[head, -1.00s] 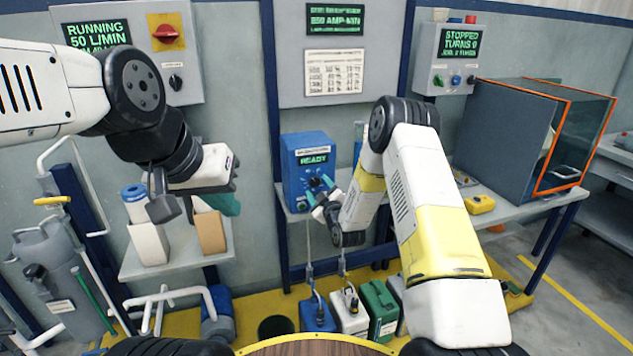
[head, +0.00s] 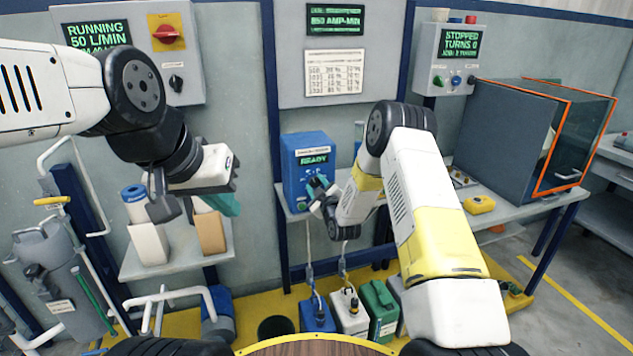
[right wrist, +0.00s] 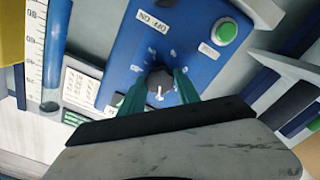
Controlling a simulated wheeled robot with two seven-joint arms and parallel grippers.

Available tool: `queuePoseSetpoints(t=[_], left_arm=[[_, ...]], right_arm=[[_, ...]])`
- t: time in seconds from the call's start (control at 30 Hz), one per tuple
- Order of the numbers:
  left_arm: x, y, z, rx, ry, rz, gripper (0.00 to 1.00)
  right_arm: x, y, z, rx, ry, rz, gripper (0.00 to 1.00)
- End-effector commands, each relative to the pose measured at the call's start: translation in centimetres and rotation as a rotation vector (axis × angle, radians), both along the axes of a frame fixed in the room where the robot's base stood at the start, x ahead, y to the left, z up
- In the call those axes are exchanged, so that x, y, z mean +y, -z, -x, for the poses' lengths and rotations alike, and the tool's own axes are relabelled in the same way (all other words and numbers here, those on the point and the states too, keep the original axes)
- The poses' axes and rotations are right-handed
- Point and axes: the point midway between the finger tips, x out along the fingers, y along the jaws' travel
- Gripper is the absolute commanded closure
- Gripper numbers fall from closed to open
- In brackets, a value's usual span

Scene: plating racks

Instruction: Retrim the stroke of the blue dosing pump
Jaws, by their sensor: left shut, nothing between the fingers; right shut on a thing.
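My left gripper (head: 228,203) is shut and empty, well left of the pump, in front of the small shelf with bottles.
Blue, white and green canisters (head: 382,308) stand on the floor below the pump. A grey control box (head: 452,60) and an orange-edged enclosure (head: 545,135) are to the right. A white-scaled tube (right wrist: 36,45) is beside the pump panel.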

Motion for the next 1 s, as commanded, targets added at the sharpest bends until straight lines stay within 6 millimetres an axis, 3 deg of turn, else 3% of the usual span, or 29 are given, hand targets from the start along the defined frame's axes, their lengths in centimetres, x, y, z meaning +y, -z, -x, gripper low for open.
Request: queuePoseSetpoints(t=[0.37, 1.0], left_arm=[[0.0, 0.0, 0.0, 0.0, 0.0, 0.0, 1.0], [0.0, 0.0, 0.0, 0.0, 0.0, 0.0, 1.0]], right_arm=[[-0.06, 0.05, 0.02, 0.049, 0.001, -0.148, 1.0], [-0.11, 0.03, 0.01, 0.231, 0.001, -0.71, 1.0]])
